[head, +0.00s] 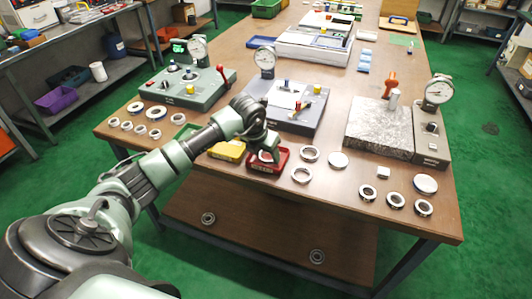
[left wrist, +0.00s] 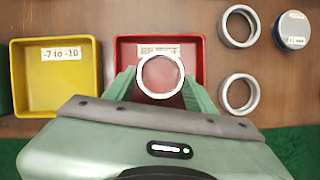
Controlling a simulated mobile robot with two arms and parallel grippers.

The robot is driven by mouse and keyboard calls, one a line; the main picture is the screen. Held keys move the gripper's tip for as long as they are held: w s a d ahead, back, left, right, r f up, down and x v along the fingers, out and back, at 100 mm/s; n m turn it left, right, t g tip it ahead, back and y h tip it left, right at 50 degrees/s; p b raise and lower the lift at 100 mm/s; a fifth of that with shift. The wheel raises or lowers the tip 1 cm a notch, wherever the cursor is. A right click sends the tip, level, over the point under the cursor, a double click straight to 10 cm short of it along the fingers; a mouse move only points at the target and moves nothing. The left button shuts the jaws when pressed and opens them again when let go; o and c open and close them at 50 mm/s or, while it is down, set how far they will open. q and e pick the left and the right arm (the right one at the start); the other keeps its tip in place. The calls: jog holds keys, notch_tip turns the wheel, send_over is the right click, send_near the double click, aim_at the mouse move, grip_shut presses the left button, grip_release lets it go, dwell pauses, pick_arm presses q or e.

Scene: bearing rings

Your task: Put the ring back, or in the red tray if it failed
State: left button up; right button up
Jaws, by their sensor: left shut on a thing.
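My left gripper (head: 262,150) reaches over the red tray (head: 281,164) near the table's front edge. In the left wrist view it is shut on a metal ring (left wrist: 160,92), held between the fingers over the red tray (left wrist: 118,50). Through the ring I see the red floor of the tray. A paper label at the tray's back is partly hidden by the ring. I cannot tell the ring's height above the tray floor. My right gripper is not in view.
A yellow tray (left wrist: 16,90) labelled "-7 to -10" stands left of the red tray. Loose rings (left wrist: 238,92) and a dark round piece (left wrist: 292,30) lie to its right. Dial gauge stands (head: 288,106) are behind. More rings (head: 396,200) lie at the front right.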

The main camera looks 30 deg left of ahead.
pick_arm(q)
jog(key=shift+f, duration=0.15)
jog(key=shift+f, duration=0.1)
jog(key=o, duration=1.2)
jog(key=shift+c, duration=0.2)
jog(key=shift+r, duration=0.25)
jog(key=b+v, duration=0.1)
jog(key=v, duration=1)
jog(key=shift+s+r, duration=0.25)
jog(key=shift+r, duration=0.1)
